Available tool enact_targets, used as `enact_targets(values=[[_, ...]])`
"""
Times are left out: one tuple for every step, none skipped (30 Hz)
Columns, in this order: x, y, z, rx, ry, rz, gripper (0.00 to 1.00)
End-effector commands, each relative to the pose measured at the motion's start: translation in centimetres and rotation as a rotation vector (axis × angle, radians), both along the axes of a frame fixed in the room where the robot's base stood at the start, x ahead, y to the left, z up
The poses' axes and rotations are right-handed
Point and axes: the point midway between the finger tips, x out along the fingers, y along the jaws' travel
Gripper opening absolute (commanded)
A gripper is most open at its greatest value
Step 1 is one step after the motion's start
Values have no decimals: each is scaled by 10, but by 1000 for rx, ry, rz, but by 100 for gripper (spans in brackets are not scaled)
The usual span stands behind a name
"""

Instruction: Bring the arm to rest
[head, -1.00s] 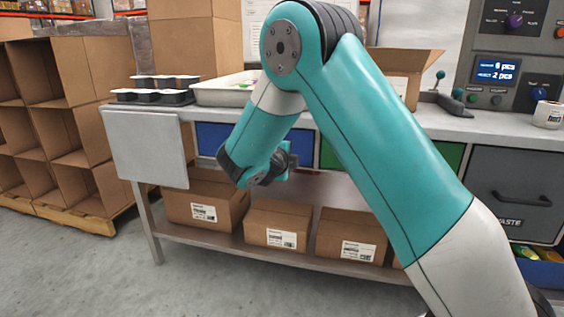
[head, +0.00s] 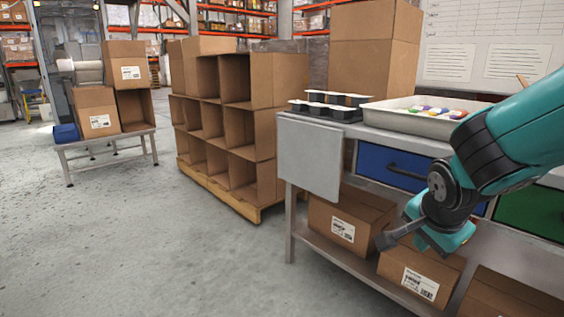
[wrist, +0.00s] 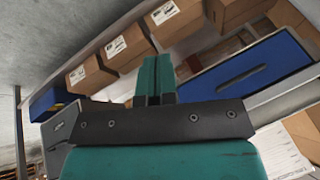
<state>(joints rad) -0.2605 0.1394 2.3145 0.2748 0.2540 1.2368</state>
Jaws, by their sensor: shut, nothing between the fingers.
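My teal arm (head: 520,135) comes in from the right edge of the head view, bent downward at the wrist. My gripper (head: 440,238) hangs in front of the workbench (head: 376,131), near the blue drawer (head: 378,166) and above the lower shelf. In the wrist view my gripper (wrist: 155,65) has its two teal fingers pressed together with nothing between them. Its dark crossbar hides part of that view. I cannot tell from the head view whether the fingers touch the cartons behind them.
Labelled cartons (head: 345,226) sit on the lower shelf. On the bench are dark trays (head: 330,108) and a pale bin (head: 400,119) of colourful items. Carton cubbies (head: 240,128) stand on a pallet. A low table (head: 100,142) with boxes is at left. The left floor is clear.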

Motion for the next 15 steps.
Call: enact_targets(values=[[-23, 18, 6, 6, 60, 179, 0], [-36, 29, 9, 8, 96, 298, 0], [-55, 42, 12, 9, 134, 453, 0], [-68, 51, 15, 10, 156, 566, 0], [-81, 59, 17, 10, 175, 673, 0], [-98, 69, 21, 9, 192, 812, 0], [-111, 76, 24, 9, 201, 913, 0], [-122, 81, 27, 7, 205, 1009, 0], [-138, 88, 30, 5, 210, 1132, 0], [-149, 93, 33, 3, 208, 1222, 0], [-161, 97, 35, 0, 208, 1310, 0], [-175, 102, 39, -4, 201, 1425, 0], [-186, 106, 41, -8, 195, 1510, 0], [-197, 109, 43, -12, 185, 1593, 0], [-211, 112, 47, -20, 171, 1704, 0]])
